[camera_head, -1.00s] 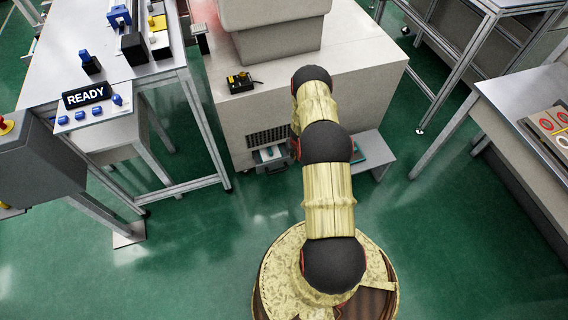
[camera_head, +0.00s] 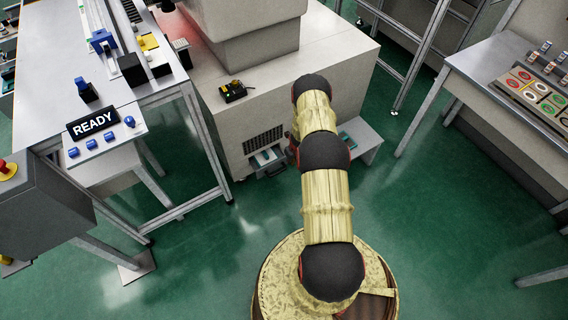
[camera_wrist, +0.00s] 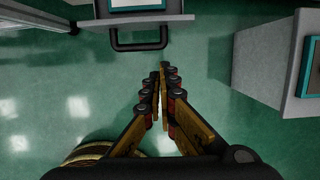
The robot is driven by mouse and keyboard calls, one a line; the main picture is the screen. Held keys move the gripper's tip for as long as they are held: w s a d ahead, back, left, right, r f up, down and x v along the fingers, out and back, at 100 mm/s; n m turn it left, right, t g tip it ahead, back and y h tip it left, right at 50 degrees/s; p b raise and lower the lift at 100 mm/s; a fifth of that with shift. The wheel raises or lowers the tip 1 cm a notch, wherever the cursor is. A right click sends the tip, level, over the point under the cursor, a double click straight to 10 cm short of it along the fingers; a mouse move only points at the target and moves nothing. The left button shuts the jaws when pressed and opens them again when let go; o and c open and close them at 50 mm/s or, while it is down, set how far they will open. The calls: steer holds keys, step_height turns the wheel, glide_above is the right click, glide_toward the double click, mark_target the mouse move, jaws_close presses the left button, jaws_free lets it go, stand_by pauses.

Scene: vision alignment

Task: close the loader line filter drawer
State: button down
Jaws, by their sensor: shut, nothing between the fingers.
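The filter drawer (camera_head: 266,157) sticks out low from the front of the pale machine, below a dark vent grille, with a white and teal piece in it. In the wrist view the drawer's grey front (camera_wrist: 115,22) is at the top, with a black loop handle (camera_wrist: 140,47) on it. My gripper (camera_wrist: 163,72) is shut and empty, its fingertips just below the handle in the picture and slightly to its right, apparently apart from it. In the head view my arm hides the gripper.
A grey ledge (camera_head: 362,143) with a teal-edged piece stands right of the drawer; it shows in the wrist view (camera_wrist: 270,60) close on the right. A table with a READY sign (camera_head: 92,122) stands left. A workbench (camera_head: 475,75) stands right. Green floor in front is clear.

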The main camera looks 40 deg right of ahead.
steer(key=b, duration=0.4)
glide_toward(284, 162)
steer(key=s+a+f, duration=0.3)
steer(key=s+f, duration=0.1)
steer(key=shift+w+d+f+b, duration=0.1)
steer(key=shift+w+d+b, duration=0.2)
steer(key=shift+w+b, duration=0.5)
steer(key=shift+w+d+b, duration=0.25)
steer(key=shift+w+b, duration=0.05)
steer(key=shift+w, duration=0.85)
steer(key=shift+w, duration=0.1)
